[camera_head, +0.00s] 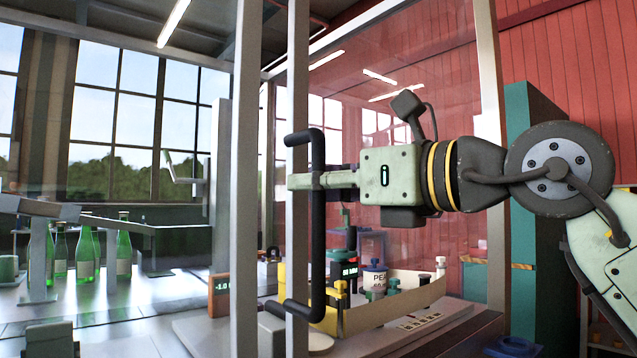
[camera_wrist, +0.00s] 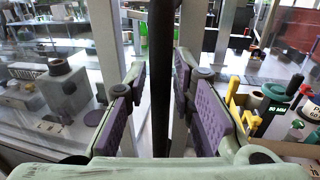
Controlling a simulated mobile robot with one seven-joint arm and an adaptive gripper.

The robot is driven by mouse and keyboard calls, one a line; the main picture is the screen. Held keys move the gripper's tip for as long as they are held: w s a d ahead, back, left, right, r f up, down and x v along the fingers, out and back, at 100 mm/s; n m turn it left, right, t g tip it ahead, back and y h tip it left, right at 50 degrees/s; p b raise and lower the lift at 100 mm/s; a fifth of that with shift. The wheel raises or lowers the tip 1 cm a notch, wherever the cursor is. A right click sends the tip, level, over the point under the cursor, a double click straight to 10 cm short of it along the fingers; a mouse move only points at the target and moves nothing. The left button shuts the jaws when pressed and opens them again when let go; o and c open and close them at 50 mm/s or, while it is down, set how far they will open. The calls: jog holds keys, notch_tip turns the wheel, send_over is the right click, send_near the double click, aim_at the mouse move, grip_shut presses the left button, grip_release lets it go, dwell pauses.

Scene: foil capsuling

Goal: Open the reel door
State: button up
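The reel door (camera_head: 298,100) is a tall clear panel in a pale metal frame. Its black vertical bar handle (camera_head: 318,240) stands out from the frame with bent ends at top and bottom. My gripper (camera_head: 300,181) reaches in from the right at the upper half of the handle. In the wrist view the handle (camera_wrist: 162,80) runs upright between the two purple-padded fingers of my gripper (camera_wrist: 160,105). The fingers stand apart, with gaps visible on both sides of the bar. I cannot tell whether the door is ajar.
Behind the panel, a curved beige holder (camera_head: 390,302) carries bottles and small parts. A small orange-framed display (camera_head: 219,294) stands left of the door. Several green bottles (camera_head: 88,250) stand on the left bench. A teal cabinet (camera_head: 540,290) is behind my arm.

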jog(key=shift+o, duration=1.1)
jog(key=shift+d, duration=0.1)
jog(key=v, duration=1.2)
